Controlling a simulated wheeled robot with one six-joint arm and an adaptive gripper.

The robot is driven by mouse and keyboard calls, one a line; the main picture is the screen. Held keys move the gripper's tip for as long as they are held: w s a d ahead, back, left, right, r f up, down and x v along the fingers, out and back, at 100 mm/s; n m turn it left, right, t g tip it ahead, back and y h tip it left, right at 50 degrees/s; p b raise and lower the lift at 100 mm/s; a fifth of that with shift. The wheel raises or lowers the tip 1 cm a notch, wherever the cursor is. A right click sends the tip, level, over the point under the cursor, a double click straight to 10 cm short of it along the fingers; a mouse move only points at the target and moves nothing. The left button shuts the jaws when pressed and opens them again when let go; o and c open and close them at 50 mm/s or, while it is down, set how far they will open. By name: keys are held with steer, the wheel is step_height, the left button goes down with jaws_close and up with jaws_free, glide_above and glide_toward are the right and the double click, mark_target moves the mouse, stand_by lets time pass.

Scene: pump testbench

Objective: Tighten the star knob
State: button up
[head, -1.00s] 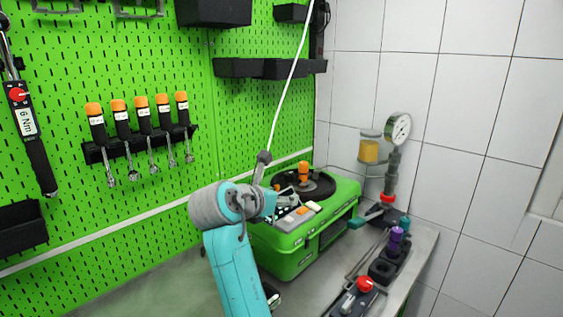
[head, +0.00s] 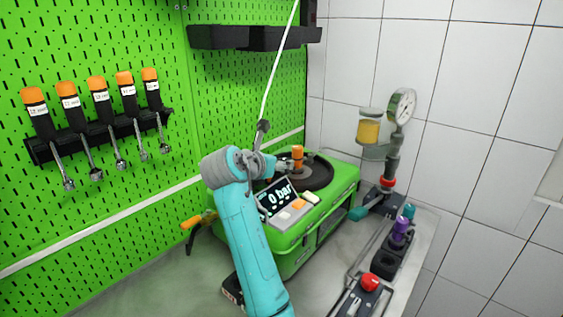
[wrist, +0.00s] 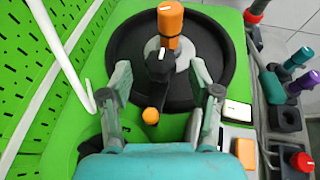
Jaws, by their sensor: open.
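The green pump bench unit (head: 290,240) stands on the counter with a black round dish (head: 322,172) on top. In the wrist view, an orange cylinder (wrist: 170,25) stands in the dish (wrist: 213,40). Nearer, a black knob-like part (wrist: 158,65) with a white mark joins a small orange tip (wrist: 152,116). I cannot tell for certain which part is the star knob. My gripper (wrist: 161,75) is open, its fingers on either side of the black part, with visible gaps. In the head view my arm hides much of the gripper.
A display (head: 277,196) reads "0 bar". A gauge (head: 403,106) stands behind the unit at right. A red button (head: 369,282) and purple knob (head: 400,230) are on the right. Labelled tools hang on the green pegboard (head: 215,100). An orange-ended black part (head: 192,224) is left of the unit.

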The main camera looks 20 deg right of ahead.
steer(key=shift+x, duration=1.65)
steer(key=c, duration=1.2)
